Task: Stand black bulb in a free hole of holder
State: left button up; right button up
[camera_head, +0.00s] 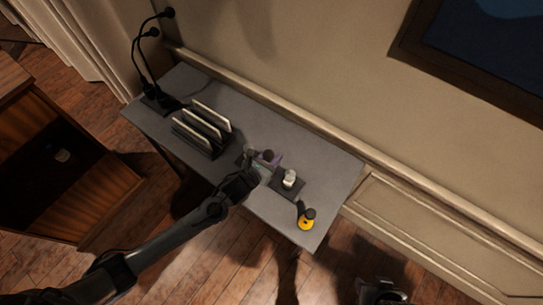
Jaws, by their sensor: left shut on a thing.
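My left gripper (257,166) is over the middle of the grey desk and is shut on a small dark round thing, which looks like the black bulb (268,155). The holder (299,195) appears to be the dark flat block just right of the gripper. A white piece (290,178) stands in it. The holes are too small to make out. I cannot tell whether the bulb touches the holder.
A yellow thing with a black top (306,222) stands near the desk's front right end. A black rack (195,136) with several upright pale panels is left of the gripper. Black gooseneck stands (140,60) rise at the far left. A dark part, perhaps mine, shows at bottom right.

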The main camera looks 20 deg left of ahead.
pick_arm(q)
jog(key=shift+f, duration=0.25)
dwell(0.4)
jog(key=shift+f+b, duration=0.6)
jog(key=shift+f, duration=0.15)
jog(key=shift+f+b, duration=0.4)
jog(key=shift+f, duration=0.5)
dwell(0.9)
jog(key=o, duration=1.1)
jog(key=p+v, duration=0.1)
jog(key=v, duration=0.9)
jog(key=shift+s+a+p, duration=0.15)
jog(key=shift+s+p, duration=0.2)
jog(key=shift+p, duration=0.05)
jog(key=shift+r, duration=0.1)
